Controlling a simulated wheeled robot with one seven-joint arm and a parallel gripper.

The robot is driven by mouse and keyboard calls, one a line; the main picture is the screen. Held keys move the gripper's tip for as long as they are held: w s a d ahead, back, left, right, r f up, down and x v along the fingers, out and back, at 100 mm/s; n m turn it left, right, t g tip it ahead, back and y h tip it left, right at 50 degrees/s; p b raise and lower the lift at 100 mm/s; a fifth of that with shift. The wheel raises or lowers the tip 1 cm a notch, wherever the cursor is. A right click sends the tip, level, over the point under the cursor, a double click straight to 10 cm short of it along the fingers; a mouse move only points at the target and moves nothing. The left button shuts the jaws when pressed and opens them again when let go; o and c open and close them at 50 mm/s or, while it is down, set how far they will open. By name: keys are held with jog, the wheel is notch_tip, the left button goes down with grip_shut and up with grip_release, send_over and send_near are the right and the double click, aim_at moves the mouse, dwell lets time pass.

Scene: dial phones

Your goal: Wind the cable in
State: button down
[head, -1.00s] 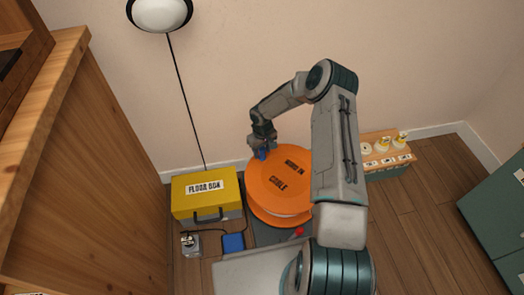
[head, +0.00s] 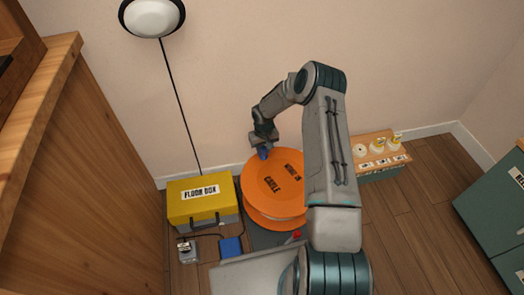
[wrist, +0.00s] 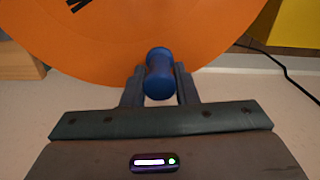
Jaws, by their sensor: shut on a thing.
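The orange cable reel (head: 259,190), marked "WIND IN CABLE", lies on a dark grey base (head: 254,234) on the floor. My gripper (head: 263,152) is at the reel's far edge, shut on its blue handle (wrist: 159,75). In the wrist view the handle sits between the two fingers, with the orange disc (wrist: 110,45) behind it. A thin black cable (head: 207,235) runs on the floor between a small grey box (head: 187,251) and a blue box (head: 231,247). My arm hides the reel's right side.
A yellow floor box (head: 199,198) stands left of the reel. A wooden-topped unit (head: 372,152) with small items stands at the right, by the wall. A wooden cabinet (head: 95,190) fills the left side. Open floor (head: 415,235) lies at the right.

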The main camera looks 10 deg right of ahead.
jog(key=c, duration=1.3)
grip_release()
notch_tip(320, 180, up, 14)
jog(key=p, duration=0.5)
jog(key=shift+f, duration=0.1)
